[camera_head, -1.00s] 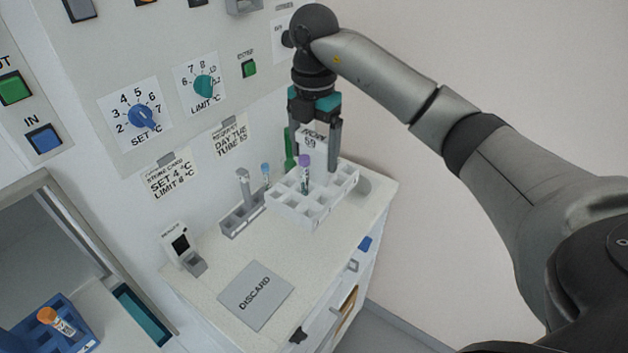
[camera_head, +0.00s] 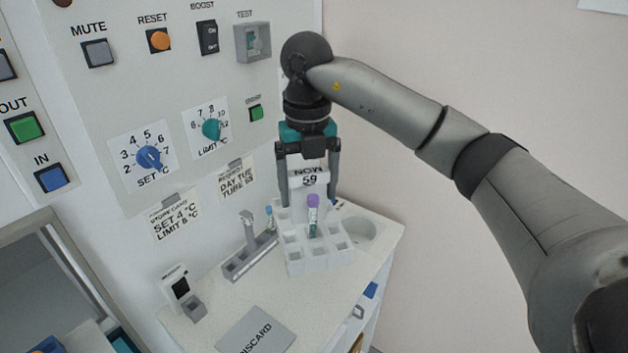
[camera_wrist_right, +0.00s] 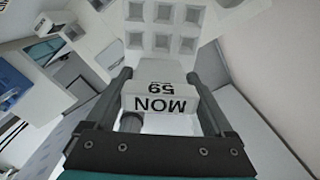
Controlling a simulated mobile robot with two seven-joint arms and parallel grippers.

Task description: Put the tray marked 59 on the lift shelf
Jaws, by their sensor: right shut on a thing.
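The tray marked 59 (camera_head: 318,262) is a white rack with square pockets and an upright block labelled "MON 59". A purple-capped tube (camera_head: 313,215) stands in it. My right gripper (camera_head: 308,190) is shut on the labelled block, one finger on each side, from above. The tray is over the counter's back right; I cannot tell how far it is off the surface. In the right wrist view the label (camera_wrist_right: 165,104) shows upside down between the fingers, with empty pockets beyond. My left gripper is not in view. I cannot make out the lift shelf for certain.
A grey rack (camera_head: 248,262) stands left of the tray, with a blue-capped tube (camera_head: 269,218) nearby. A DISCARD mat (camera_head: 255,335) and a small reader (camera_head: 178,285) are on the counter. A round recess (camera_head: 362,229) is right of the tray. A control panel rises behind.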

